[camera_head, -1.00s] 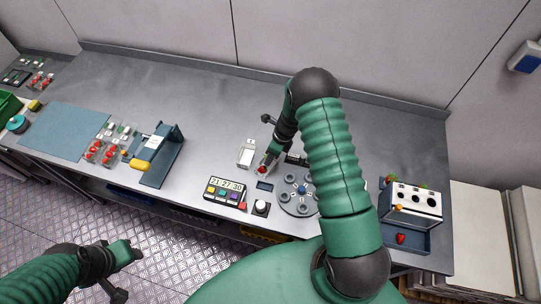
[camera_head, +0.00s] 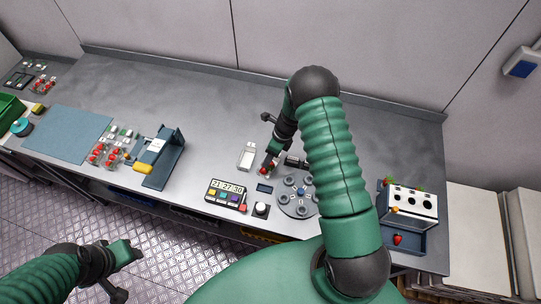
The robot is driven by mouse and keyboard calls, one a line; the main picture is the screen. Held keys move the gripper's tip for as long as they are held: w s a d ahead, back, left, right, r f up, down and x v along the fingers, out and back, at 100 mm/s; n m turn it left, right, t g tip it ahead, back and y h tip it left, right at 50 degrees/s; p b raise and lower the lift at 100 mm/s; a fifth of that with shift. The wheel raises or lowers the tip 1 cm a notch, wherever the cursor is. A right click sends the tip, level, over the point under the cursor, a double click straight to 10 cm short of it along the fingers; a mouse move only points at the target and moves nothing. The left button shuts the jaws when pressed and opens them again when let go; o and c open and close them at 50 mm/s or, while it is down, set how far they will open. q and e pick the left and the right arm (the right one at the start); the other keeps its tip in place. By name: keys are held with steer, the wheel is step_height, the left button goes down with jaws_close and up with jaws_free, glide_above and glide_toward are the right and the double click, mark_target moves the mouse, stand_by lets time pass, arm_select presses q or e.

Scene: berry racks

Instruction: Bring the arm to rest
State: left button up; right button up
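My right arm reaches over the bench, and its gripper (camera_head: 268,168) points down close to a small red item (camera_head: 264,171) by the white box. Whether the fingers hold or merely touch that item is too small to tell. My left gripper (camera_head: 132,252) hangs at the lower left, in front of the bench and over the floor, apart from all objects. Its fingers are too small to read.
A blue stand (camera_head: 166,157) and blue mat (camera_head: 66,133) are at left. The bench's back is clear.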

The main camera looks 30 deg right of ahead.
steer(key=shift+r+p, duration=0.9)
steer(key=shift+r, duration=0.6)
steer(key=shift+f, duration=0.1)
steer(key=shift+a+b, duration=0.1)
steer(key=shift+b, duration=0.25)
steer(key=s+a+r+n+h+b, duration=0.1)
steer(key=s+a+n+b, duration=0.3)
steer(key=n, duration=0.6)
steer(key=s+a+r+n+h+b, duration=0.1)
steer(key=s+a+n+b, duration=0.3)
steer(key=n, duration=0.5)
steer(key=s+a+r+n+t+b, duration=0.1)
steer(key=s+a+r+n+b, duration=0.1)
steer(key=s+a+n+b, duration=0.2)
steer(key=s+n+b, duration=0.3)
steer(key=n+b, duration=0.1)
steer(key=n, duration=0.2)
steer(key=shift+s+a+n+h+b, duration=0.2)
steer(key=shift+s+n+h+b, duration=0.1)
steer(key=shift+s+h+b, duration=0.1)
